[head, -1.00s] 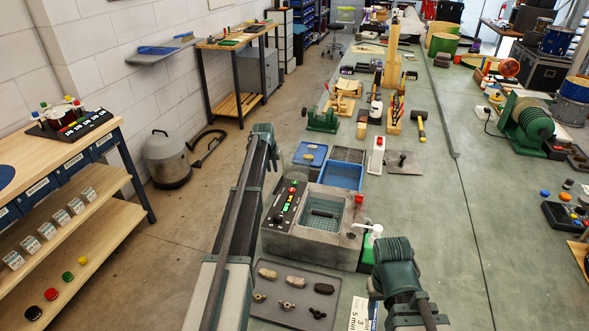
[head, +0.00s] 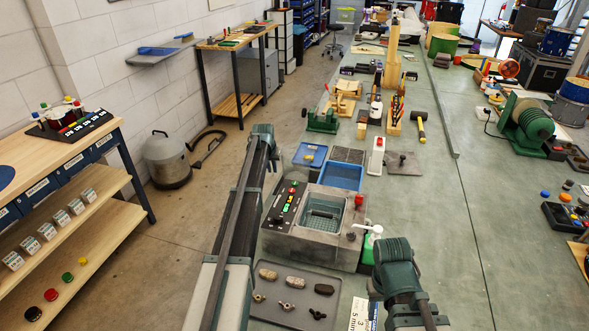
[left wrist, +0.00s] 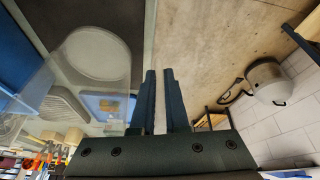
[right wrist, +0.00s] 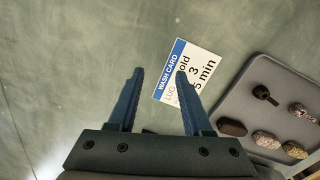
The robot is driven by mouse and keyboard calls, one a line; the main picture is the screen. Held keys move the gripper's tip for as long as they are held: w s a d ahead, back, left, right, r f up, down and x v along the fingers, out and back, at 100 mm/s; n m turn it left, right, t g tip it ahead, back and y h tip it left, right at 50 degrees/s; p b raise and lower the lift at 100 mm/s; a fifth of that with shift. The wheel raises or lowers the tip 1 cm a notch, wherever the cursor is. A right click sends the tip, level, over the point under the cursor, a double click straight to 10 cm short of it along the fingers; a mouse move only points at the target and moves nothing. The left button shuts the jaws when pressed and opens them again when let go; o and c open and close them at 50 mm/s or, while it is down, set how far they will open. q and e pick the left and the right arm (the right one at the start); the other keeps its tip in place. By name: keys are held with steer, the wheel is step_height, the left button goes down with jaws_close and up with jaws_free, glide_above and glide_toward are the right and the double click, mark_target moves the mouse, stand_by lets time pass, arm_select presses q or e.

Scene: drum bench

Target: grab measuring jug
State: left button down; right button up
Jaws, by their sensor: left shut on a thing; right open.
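The measuring jug (left wrist: 98,62) is a clear, see-through vessel on the left of the left wrist view, close beside my left fingers. My left gripper (left wrist: 160,72) is shut on it with a narrow gap between the fingertips; the exact part between the fingers is hard to make out. In the head view I cannot make out the jug or the left fingertips; my left arm covers that area. My right gripper (right wrist: 160,73) is open and empty above the green bench top, near a wash card (right wrist: 197,68).
A grey basin unit (head: 285,245) with buttons stands on the bench, blue trays (head: 342,177) behind it. A grey tray (head: 277,312) with stones and small metal parts lies in front. A white-handled green bottle (head: 368,246) stands at the basin's right.

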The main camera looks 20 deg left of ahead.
arm_select(q)
steer(key=shift+r, duration=0.2)
arm_select(e)
steer(key=shift+r, duration=0.2)
stand_by(0.5)
arm_select(q)
step_height(320, 180, up, 10)
steer(key=p, duration=1)
steer(key=shift+f, duration=0.15)
arm_select(e)
step_height(320, 180, up, 10)
steer(key=shift+f, duration=0.2)
